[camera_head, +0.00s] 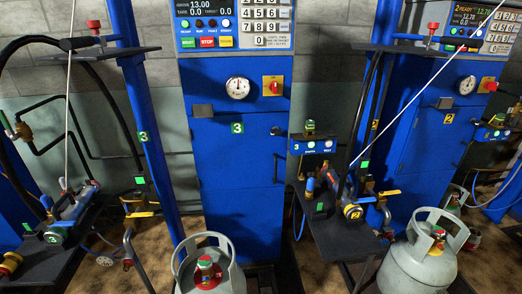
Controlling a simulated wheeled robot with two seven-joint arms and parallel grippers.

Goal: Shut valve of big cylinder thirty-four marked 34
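One cylinder (238,281) is at the bottom centre, cut off by the lower edge. Its valve (205,262), with a green top and a red ring at its base, sits inside the collar. No number 34 is readable on either cylinder. I cannot tell whether either valve is open or shut. Neither of my grippers is in view.
A blue scale cabinet (235,160) marked 3 stands behind the centre cylinder. A second blue cabinet (432,135) marked 2 stands at the right. Dark shelves with filling heads (62,230) (352,212), hoses and thin cables flank the centre. Brown floor (160,245) shows between.

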